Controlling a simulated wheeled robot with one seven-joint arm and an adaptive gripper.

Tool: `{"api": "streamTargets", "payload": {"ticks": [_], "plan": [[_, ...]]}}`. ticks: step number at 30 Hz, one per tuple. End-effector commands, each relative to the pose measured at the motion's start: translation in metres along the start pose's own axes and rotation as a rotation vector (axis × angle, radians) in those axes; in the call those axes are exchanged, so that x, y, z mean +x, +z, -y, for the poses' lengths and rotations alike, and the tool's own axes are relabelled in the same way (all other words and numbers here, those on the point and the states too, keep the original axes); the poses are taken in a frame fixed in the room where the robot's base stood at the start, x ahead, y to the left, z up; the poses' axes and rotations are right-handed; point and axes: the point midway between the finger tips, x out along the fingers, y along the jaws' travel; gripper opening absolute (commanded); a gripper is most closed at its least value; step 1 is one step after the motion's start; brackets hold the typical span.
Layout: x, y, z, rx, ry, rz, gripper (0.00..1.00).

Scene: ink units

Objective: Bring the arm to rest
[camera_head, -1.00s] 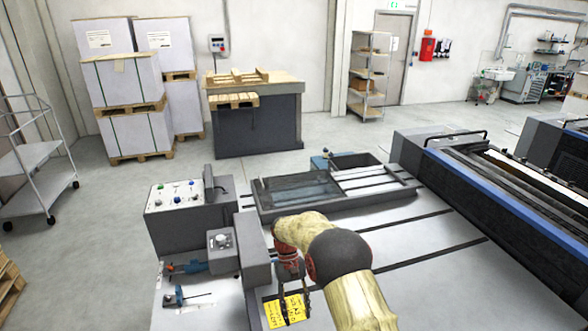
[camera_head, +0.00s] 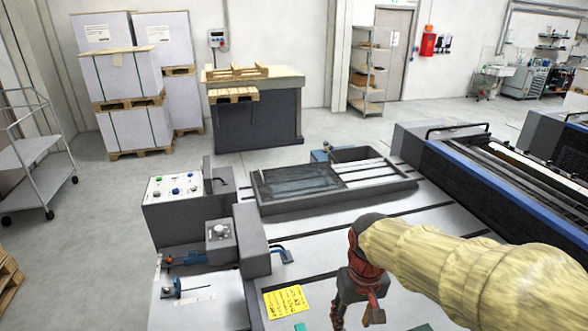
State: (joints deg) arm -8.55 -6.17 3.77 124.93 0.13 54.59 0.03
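My arm (camera_head: 470,270) is sheathed in pale yellow cloth and reaches in from the right edge of the head view. It hangs over the grey machine table (camera_head: 330,245). My gripper (camera_head: 356,315) points down near the bottom edge, its dark fingers spread with a gap between them. I see nothing held in it. It is right of a yellow note with handwriting (camera_head: 286,302), apart from it in the picture. The height of the fingertips above the table is hard to tell.
A control box with buttons (camera_head: 180,190) and a grey block (camera_head: 252,240) stand left of my gripper. A shallow framed tray (camera_head: 330,190) lies behind it. A long blue-edged machine (camera_head: 490,195) stands at right. The table between gripper and tray is mostly clear.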

Motion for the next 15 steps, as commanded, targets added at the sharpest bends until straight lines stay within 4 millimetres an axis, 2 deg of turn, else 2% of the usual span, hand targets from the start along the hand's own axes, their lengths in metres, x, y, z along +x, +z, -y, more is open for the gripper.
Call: {"api": "streamTargets", "payload": {"ticks": [1, 9, 15], "plan": [[-0.005, 0.014, -0.004, 0.010, 0.001, -0.035, 0.42], [-0.022, 0.080, -0.021, 0.062, 0.011, -0.191, 0.42], [-0.035, 0.116, -0.029, 0.101, 0.023, -0.310, 0.42]]}}
